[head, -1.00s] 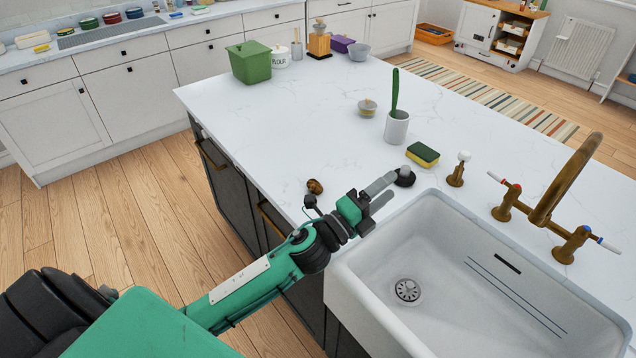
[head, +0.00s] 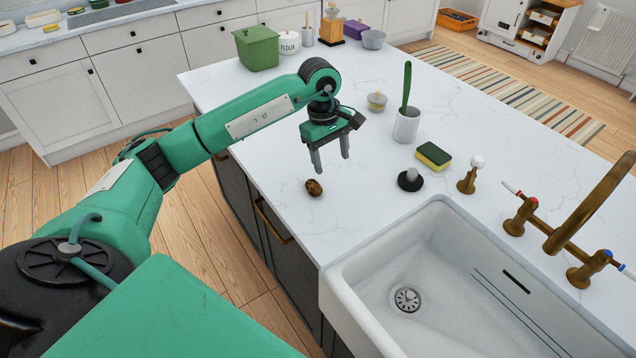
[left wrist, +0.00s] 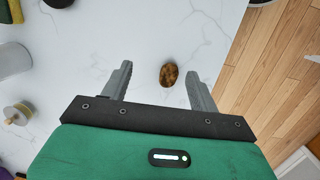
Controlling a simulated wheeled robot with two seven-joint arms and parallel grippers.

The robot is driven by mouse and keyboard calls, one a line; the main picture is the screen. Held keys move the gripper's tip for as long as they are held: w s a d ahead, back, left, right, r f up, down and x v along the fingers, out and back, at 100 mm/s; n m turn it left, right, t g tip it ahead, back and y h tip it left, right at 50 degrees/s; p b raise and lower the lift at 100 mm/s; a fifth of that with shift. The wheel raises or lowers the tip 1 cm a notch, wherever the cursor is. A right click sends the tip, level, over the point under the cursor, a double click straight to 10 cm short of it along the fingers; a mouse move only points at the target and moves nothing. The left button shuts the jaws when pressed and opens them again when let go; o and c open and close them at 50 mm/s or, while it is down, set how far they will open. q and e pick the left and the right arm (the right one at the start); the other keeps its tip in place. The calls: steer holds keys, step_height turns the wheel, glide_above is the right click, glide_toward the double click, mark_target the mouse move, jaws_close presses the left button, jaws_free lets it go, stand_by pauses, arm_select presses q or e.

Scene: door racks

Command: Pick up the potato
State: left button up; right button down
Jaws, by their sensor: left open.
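The potato (head: 314,188) is small, brown and mottled. It lies on the white marble counter (head: 270,130) near its left edge, left of the sink. My left gripper (head: 331,166) is open and points down above the counter, just behind the potato in the head view. In the left wrist view the potato (left wrist: 169,75) lies beyond and between the two grey fingertips of my gripper (left wrist: 160,82), closer to the right finger. Nothing is between the fingers. My right gripper is not in view.
A white sink (head: 400,270) with a brass tap (head: 590,205) is at the front right. A black stopper (head: 410,180), a sponge (head: 433,155) and a white brush cup (head: 406,126) stand right of the gripper. A green canister (head: 257,48) is at the back.

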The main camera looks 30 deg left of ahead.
arm_select(q)
steer(key=a+r+y, duration=0.1)
steer(key=a+y, duration=0.1)
steer(key=a, duration=0.2)
steer(key=p, duration=0.3)
glide_above(315, 186)
steer(key=f, duration=0.7)
steer(key=shift+w+f, duration=0.35)
steer(key=f+p, duration=0.1)
steer(key=f, duration=0.2)
steer(key=f+p, duration=0.1)
steer(key=shift+s+f+p, duration=0.3)
steer(key=shift+s+p, duration=0.05)
steer(key=shift+f, duration=0.45)
steer(key=shift+c, duration=0.2)
steer(key=c, duration=1)
